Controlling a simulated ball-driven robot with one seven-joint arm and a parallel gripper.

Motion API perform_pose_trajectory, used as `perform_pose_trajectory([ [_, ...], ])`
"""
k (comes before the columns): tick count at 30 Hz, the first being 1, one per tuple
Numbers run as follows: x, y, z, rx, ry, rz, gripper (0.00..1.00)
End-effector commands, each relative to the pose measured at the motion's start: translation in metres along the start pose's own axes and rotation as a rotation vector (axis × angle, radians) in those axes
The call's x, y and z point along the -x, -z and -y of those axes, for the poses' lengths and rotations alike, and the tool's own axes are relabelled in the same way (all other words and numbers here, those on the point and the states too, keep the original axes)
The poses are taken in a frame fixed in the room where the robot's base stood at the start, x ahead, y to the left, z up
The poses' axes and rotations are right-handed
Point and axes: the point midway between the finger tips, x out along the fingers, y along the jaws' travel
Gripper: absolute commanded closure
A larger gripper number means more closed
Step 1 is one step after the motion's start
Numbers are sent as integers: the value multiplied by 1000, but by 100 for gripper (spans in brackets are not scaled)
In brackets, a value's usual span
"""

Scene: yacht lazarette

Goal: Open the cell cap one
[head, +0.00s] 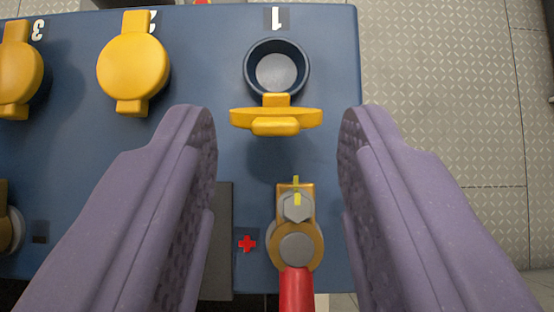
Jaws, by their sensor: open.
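Cell cap one (276,121) is yellow and stands hinged up on edge, tilted away from its filler hole. The round dark blue filler hole (277,70) beside the white number 1 is uncovered and shows a grey inside. My gripper (278,145) has two purple padded fingers, spread wide, one on each side of the raised cap. Neither finger touches the cap, and nothing is between them in a grip. The blue battery top (210,60) lies below the fingers.
Yellow caps two (133,62) and three (17,72) lie closed to the left. A brass terminal clamp (296,215) with a hex bolt and red cable (295,288) sits below cap one, beside a red plus mark (247,243). Patterned floor (460,90) lies right of the battery.

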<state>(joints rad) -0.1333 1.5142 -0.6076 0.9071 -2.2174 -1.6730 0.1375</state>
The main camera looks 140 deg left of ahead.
Motion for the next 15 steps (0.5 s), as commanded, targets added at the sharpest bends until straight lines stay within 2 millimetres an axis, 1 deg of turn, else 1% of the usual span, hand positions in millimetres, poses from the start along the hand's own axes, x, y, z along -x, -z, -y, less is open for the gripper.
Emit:
perform_pose_trajectory([
  [7,47,-1,1,1,0,3,57],
  [12,65,-1,1,0,0,1,57],
  [15,69,0,1,-1,1,0,57],
])
